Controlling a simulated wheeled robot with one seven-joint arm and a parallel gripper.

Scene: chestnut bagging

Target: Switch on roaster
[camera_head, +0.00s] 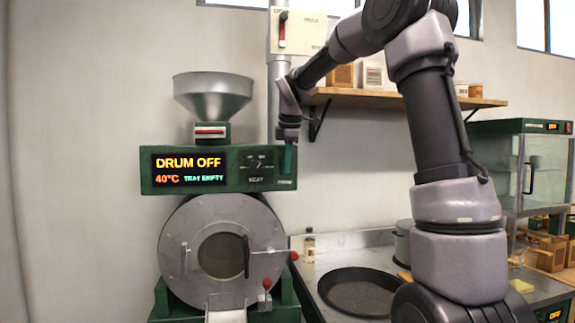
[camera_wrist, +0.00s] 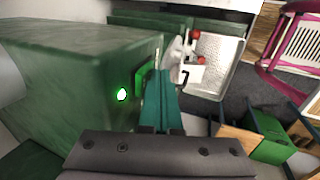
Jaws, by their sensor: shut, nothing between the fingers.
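The roaster's green control box (camera_head: 218,170) hangs on the wall side above its round steel drum (camera_head: 222,250). Its display (camera_head: 189,170) reads "DRUM OFF" and "40°C", and a dial (camera_head: 256,165) sits to the right. My gripper (camera_head: 288,160) is shut and empty, pointing down at the box's right end. In the wrist view, its teal fingers (camera_wrist: 160,100) are beside the box's end face. I cannot tell whether the fingers touch the box.
A steel hopper (camera_head: 213,95) tops the roaster. Red-knobbed levers (camera_head: 293,255) stick out at the drum. A wall box with a lever (camera_head: 283,28) is above. A shelf (camera_head: 390,97) and worktop with a dark pan (camera_head: 360,292) lie right, with a glass cabinet (camera_head: 520,165) beyond.

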